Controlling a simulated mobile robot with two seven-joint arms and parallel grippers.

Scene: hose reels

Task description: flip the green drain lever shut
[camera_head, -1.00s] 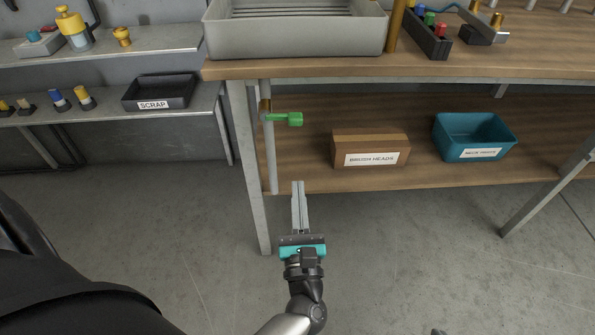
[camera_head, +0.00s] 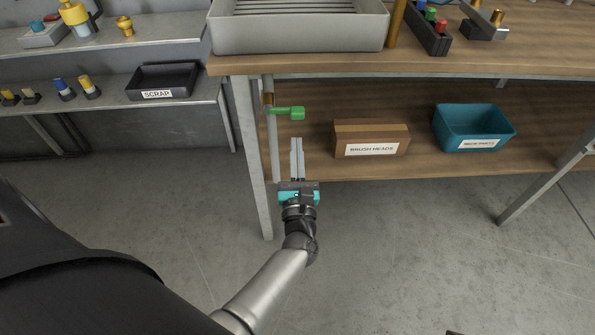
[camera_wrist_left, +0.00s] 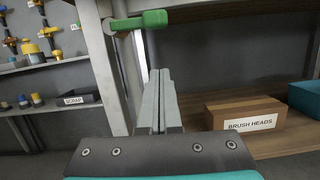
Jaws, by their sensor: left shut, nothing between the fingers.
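The green drain lever (camera_head: 289,113) sticks out to the right from a grey vertical pipe (camera_head: 272,145) with a brass fitting, under the bench top near its left leg. It lies about horizontal, across the pipe. It also shows at the top of the left wrist view (camera_wrist_left: 140,22). My left gripper (camera_head: 297,141) is shut and empty, with its fingers pointing up. Its fingertips are just below the lever in the head view, and apart from it in the left wrist view (camera_wrist_left: 160,73). My right gripper is not in view.
A grey sink tray (camera_head: 298,33) stands on the wooden bench top. On the lower shelf are a brown BRUSH HEADS box (camera_head: 371,132) and a teal bin (camera_head: 474,128). A bench leg (camera_head: 250,160) stands left of the pipe. A black SCRAP tray (camera_head: 163,82) sits farther left.

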